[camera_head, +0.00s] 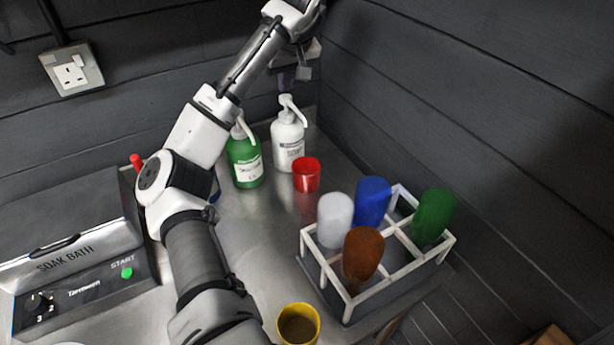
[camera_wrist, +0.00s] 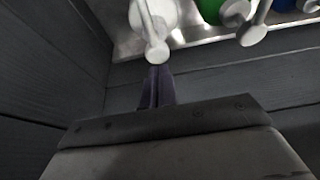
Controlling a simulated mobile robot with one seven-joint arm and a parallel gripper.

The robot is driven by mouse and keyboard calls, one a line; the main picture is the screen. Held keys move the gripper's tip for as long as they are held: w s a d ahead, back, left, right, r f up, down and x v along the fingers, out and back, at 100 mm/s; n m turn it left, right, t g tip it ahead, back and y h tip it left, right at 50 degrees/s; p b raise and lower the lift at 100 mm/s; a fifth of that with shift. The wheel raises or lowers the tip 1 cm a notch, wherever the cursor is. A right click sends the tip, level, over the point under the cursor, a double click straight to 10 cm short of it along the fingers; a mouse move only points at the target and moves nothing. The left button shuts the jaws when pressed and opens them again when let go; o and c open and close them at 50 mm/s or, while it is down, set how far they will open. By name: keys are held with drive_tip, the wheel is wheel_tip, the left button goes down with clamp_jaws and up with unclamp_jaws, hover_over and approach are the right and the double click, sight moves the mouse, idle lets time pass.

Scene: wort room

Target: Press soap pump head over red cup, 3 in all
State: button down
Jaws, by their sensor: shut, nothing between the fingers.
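A white pump bottle (camera_head: 288,148) and a green pump bottle (camera_head: 245,163) stand upright at the back of the metal counter. The red cup (camera_head: 306,175) stands in front of the white bottle, below its spout. My gripper (camera_head: 303,73) is shut and empty, raised above and behind the white bottle's pump head (camera_head: 286,100). In the wrist view the shut fingers (camera_wrist: 157,88) show close to the white pump head (camera_wrist: 156,50) in the picture; I cannot tell the gap. My arm hides part of the green bottle's top. The wrist view also shows the green bottle (camera_wrist: 209,9).
A white-framed rack (camera_head: 345,300) with white, blue, brown and green cups stands at the right. A yellow cup (camera_head: 298,325) stands at the front. A soak bath (camera_head: 75,255) is at the left. Dark walls close in behind and right. A socket (camera_head: 72,70) is on the wall.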

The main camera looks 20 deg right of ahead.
drive_tip(key=shift+r, duration=3)
drive_tip(key=shift+f, duration=0.1)
